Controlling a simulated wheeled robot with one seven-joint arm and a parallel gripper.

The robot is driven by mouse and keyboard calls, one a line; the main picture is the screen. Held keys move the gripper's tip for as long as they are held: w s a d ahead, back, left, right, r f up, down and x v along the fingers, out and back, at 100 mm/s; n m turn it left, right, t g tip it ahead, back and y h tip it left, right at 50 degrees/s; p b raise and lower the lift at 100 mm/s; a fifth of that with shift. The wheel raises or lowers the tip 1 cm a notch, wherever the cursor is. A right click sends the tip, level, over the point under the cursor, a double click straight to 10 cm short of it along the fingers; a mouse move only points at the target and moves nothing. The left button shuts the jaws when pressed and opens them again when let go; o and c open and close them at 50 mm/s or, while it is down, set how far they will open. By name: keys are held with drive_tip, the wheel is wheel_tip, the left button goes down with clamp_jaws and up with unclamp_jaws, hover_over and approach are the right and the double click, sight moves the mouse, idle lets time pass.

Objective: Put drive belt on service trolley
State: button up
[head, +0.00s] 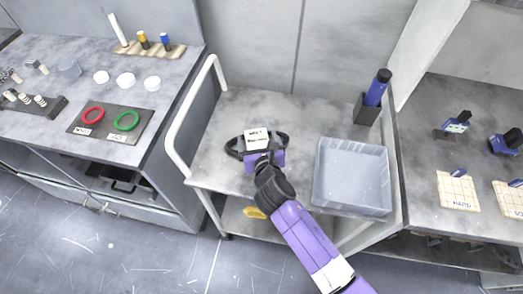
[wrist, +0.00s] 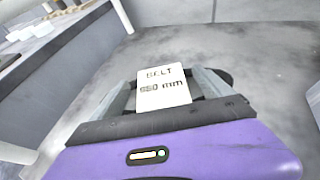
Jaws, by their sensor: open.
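The drive belt (head: 235,148) is a black loop with a white tag (head: 256,138). It appears to rest on the service trolley (head: 290,115), toward the left of its top. In the wrist view the tag (wrist: 164,87) reads "BELT" and a length in mm. My gripper (head: 262,149) is low over the trolley top, at the belt's near side. In the wrist view its grey fingers are apart, one on each side of the tag, and my gripper (wrist: 165,92) is open. Part of the belt is hidden behind the gripper, and contact cannot be told.
A grey tray (head: 352,178) and a dark holder with a blue bottle (head: 376,88) stand on the trolley's right side. A white handle (head: 178,130) rises at its left. Left bench holds red (head: 92,116) and green (head: 127,121) rings. The trolley's back middle is clear.

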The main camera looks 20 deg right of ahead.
drive_tip(key=v, duration=1)
drive_tip(key=shift+s+a, duration=0.1)
drive_tip(key=shift+s, duration=0.15)
drive_tip(key=shift+w+a+r+m, duration=0.1)
drive_tip(key=shift+a+r+m, duration=0.05)
drive_tip(key=shift+m, duration=0.55)
drive_tip(key=s+a+r+m+t+y, duration=0.3)
drive_tip(key=s+a+r+m+y, duration=0.25)
drive_tip(key=m, duration=0.75)
drive_tip(key=s+d+r+m+h, duration=0.1)
drive_tip(key=s+d+r+m, duration=0.2)
drive_tip(key=s+m, duration=0.6)
drive_tip(key=s+d+r+m+g+h, duration=0.1)
drive_tip(key=s+d+r+m, duration=0.2)
drive_tip(key=s+m, duration=0.7)
drive_tip(key=s+d, duration=0.2)
drive_tip(key=s, duration=0.6)
drive_tip(key=shift+d+r+b, duration=0.2)
drive_tip(key=shift+d+b, duration=0.1)
